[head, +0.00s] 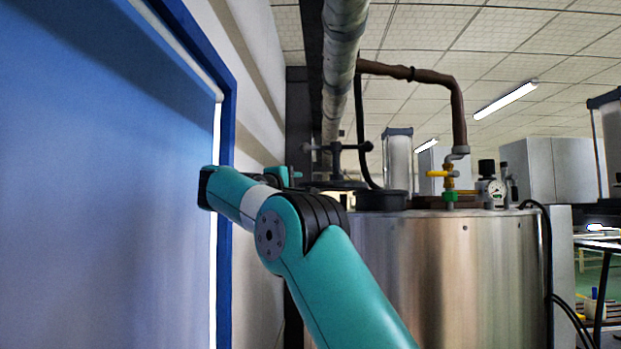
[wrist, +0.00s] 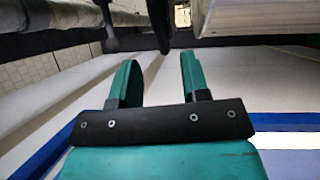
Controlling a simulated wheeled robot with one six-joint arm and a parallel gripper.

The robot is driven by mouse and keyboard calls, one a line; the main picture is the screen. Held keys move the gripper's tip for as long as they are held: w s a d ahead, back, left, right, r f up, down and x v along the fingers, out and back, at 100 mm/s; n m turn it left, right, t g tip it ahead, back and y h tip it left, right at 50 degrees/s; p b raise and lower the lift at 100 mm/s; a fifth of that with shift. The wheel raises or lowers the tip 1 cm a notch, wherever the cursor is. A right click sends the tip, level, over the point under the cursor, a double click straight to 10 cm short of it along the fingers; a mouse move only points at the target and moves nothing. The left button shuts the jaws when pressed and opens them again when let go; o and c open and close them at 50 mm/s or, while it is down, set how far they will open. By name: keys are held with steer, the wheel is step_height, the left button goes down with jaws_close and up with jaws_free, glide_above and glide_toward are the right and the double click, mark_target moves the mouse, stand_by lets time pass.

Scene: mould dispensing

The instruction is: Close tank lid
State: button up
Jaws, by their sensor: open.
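The tank (head: 450,275) is a large brushed-steel cylinder right of centre in the head view. A flat dark lid-like disc (head: 337,185) shows at its top left, under a black T-shaped handle (head: 338,148). My arm partly hides this area, and I cannot tell how the lid sits on its opening. My gripper (head: 290,174) is left of the tank top, near the disc's height, with its teal fingertips partly hidden by my arm. In the wrist view my gripper (wrist: 155,72) is open, with nothing between its two teal fingers.
A blue door or panel (head: 100,180) and a pale wall stand close on the left. A thick pipe (head: 340,60) runs overhead. A brown pipe, yellow valve (head: 440,174) and pressure gauge (head: 496,190) rise from the tank top. A black round fitting (head: 381,200) sits at its left.

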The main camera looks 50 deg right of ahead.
mark_target(309, 184)
steer(key=p+x, duration=0.3)
steer(key=x, duration=0.5)
steer(key=shift+r+p, duration=0.1)
steer(key=shift+p, duration=0.2)
steer(key=shift+w+d, duration=0.1)
steer(key=shift+d, duration=0.2)
jaws_close()
